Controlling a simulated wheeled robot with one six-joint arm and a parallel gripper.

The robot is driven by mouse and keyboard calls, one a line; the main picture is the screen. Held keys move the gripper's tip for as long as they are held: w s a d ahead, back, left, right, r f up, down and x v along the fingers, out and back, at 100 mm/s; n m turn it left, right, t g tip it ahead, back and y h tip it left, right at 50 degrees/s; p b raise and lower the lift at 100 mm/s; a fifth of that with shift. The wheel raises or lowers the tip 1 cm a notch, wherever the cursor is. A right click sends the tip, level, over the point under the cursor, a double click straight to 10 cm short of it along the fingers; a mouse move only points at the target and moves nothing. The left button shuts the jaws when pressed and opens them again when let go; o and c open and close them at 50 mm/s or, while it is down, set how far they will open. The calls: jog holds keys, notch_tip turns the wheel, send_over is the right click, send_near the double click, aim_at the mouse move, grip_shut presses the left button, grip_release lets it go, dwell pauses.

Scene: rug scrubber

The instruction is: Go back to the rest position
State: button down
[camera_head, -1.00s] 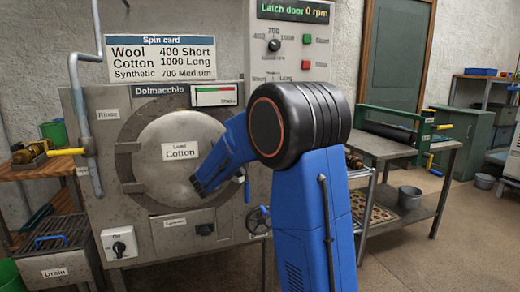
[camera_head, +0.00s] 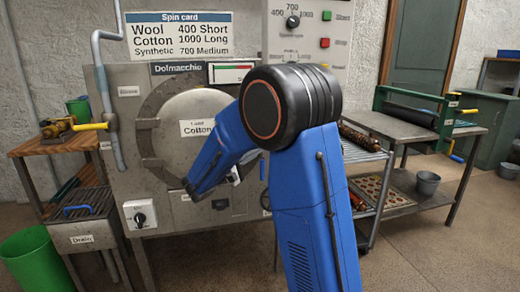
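My blue arm (camera_head: 310,200) rises from the bottom of the head view to a large black elbow joint. Its forearm (camera_head: 222,150) bends down and to the left, in front of the machine's round door. The washing machine door (camera_head: 190,110), labelled Cotton, looks shut.
A control panel (camera_head: 325,35) with a dial and buttons stands above the machine. At left are a wooden-topped shelf (camera_head: 60,143), a Drain unit (camera_head: 88,236) and a green bin (camera_head: 40,262). At right is a metal table (camera_head: 400,125) with a roller wringer. Floor at lower right is clear.

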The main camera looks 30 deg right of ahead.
dwell(0.4)
jog(key=s+d+f+m+g+y, duration=0.1)
jog(key=s+f+g+y, duration=0.2)
jog(key=s, duration=0.8)
jog(key=s+d+f+m+g+y, duration=0.1)
jog(key=s+f+m+y, duration=0.15)
jog(key=s+y, duration=0.65)
jog(key=s+a+f+t+y, duration=0.2)
jog(key=s+a+f+y, duration=0.1)
jog(key=s+a, duration=0.5)
jog(key=s+a+f+t+y, duration=0.2)
jog(key=s+a+y, duration=0.3)
jog(key=s+a, duration=0.4)
jog(key=shift+s+a+f+t, duration=0.15)
jog(key=shift+a+f+t, duration=0.25)
jog(key=shift+f, duration=0.45)
